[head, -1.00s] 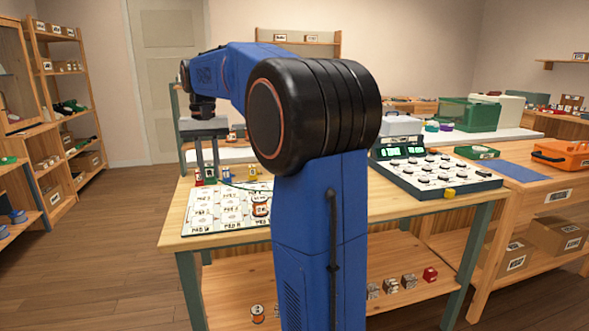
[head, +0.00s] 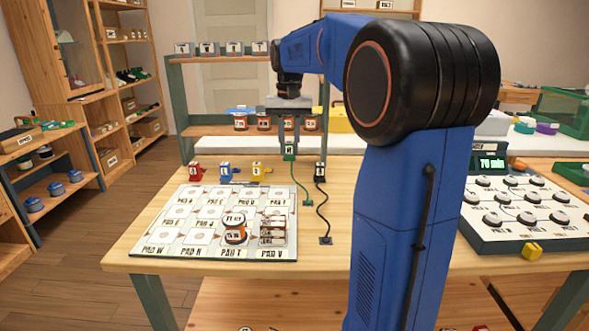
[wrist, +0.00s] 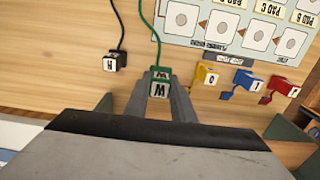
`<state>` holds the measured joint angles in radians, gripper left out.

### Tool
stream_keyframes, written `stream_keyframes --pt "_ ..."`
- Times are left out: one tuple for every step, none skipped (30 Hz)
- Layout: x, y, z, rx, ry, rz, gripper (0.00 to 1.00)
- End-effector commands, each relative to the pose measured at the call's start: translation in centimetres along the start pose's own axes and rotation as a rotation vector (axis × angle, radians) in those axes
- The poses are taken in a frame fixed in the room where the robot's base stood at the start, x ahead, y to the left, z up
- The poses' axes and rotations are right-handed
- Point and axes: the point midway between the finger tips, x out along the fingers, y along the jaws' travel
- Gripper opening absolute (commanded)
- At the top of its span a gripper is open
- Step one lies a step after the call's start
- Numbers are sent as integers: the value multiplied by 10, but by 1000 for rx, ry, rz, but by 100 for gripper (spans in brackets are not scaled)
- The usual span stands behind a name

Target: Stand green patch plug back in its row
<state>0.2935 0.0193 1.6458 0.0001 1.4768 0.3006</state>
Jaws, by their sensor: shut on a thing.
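My gripper (head: 289,150) is shut on the green patch plug (head: 289,153), which hangs upright between its fingertips, with its green cord trailing to the table. The plug also shows in the wrist view (wrist: 159,87) between the two fingers. It is over the stretch between the yellow plug (head: 256,170) and the black plug (head: 320,171), seemingly a little above the tabletop; the exact gap cannot be told. The red plug (head: 195,172) and blue plug (head: 226,173) stand left of the yellow one. The row's surface under the green plug is hidden.
A pad board (head: 190,249) with spools on it lies in front of the row. The black plug's cord (head: 323,212) runs to a table socket. A rack (head: 182,75) holds labelled boxes and spools behind. A dial console (head: 480,240) stands right.

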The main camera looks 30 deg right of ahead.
Motion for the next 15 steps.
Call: stream_keyframes --pt "9 0 0 0 -2 1 0" --pt "14 0 0 0 -2 1 0" --pt "19 0 0 0 -1 0 0" --pt "22 0 0 0 -1 0 0" --pt "25 0 0 0 -1 0 0" --pt "28 0 0 0 -1 0 0" --pt "29 0 0 0 0 0 0" --pt "30 0 0 0 0 0 0" --pt "32 0 0 0 0 0 0" --pt "34 0 0 0 0 0 0" --pt "37 0 0 0 0 0 0" --pt "41 0 0 0 -1 1 0" --pt "44 0 0 0 -2 1 0" --pt "48 0 0 0 -1 0 0" --pt "54 0 0 0 -2 1 0"
